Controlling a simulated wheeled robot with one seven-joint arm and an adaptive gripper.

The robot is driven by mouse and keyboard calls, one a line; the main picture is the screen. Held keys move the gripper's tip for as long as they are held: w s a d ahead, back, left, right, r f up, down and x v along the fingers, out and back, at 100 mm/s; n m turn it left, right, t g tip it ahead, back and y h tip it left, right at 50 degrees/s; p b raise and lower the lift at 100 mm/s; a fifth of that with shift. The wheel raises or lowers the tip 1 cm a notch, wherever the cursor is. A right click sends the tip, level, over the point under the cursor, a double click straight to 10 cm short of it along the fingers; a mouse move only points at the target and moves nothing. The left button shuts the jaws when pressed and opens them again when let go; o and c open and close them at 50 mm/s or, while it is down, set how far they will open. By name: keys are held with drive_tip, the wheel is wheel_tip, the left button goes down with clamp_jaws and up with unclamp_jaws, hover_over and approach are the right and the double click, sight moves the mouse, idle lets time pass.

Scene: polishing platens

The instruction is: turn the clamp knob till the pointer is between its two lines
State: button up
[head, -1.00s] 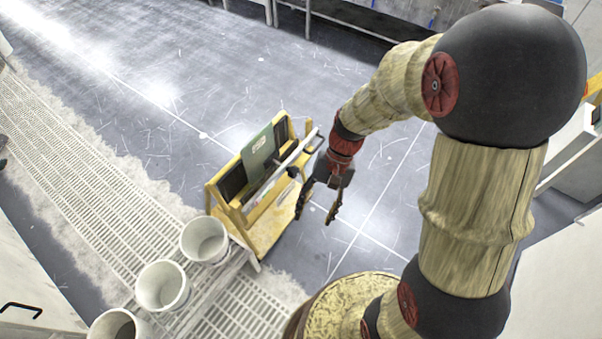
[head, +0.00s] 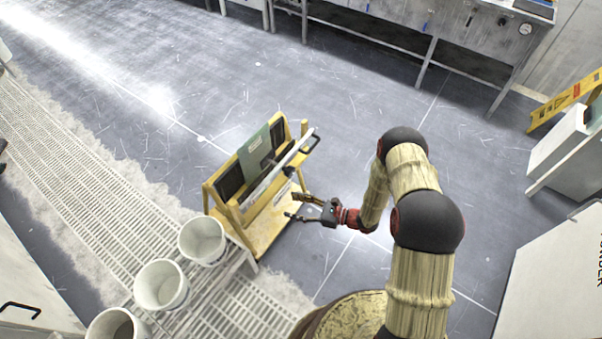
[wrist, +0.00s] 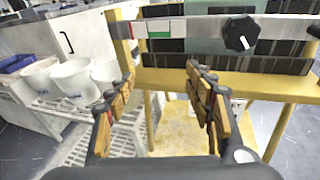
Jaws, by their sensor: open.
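The black faceted clamp knob (wrist: 239,34) sits on a pale metal bar (wrist: 190,28) across the yellow stand, with a small white mark on its face. In the head view the knob (head: 288,171) is small and dark. The bar carries a strip with a green patch (wrist: 159,28) and a reddish part, left of the knob. I cannot make out a pointer between two lines. My gripper (head: 292,206) is open and empty, in front of the stand and apart from the knob. In the wrist view its fingers (wrist: 160,74) show below and left of the knob.
The yellow stand (head: 262,240) holds dark plates and a green board (head: 256,150). White buckets (head: 203,241) stand on a slatted pale bench at its left. A workbench (head: 440,35) is at the back.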

sight(292, 172)
drive_tip(key=w+d+r+m+t+h, duration=0.1)
drive_tip(key=w+d+r+m+t, duration=0.3)
drive_tip(key=w, duration=0.4)
drive_tip(key=shift+n+t, duration=0.6)
drive_tip(key=shift+n, duration=0.1)
drive_tip(key=shift+w+d+b+x, duration=0.15)
drive_tip(key=shift+b+x, duration=0.3)
drive_tip(key=shift+x, duration=1.3)
drive_tip(key=shift+w+d+b+x, duration=0.15)
drive_tip(key=shift+b+x, duration=0.25)
drive_tip(key=shift+x, duration=1.4)
drive_tip(key=shift+f, duration=0.1)
drive_tip(key=shift+c, duration=1.2)
drive_tip(key=c, duration=0.9)
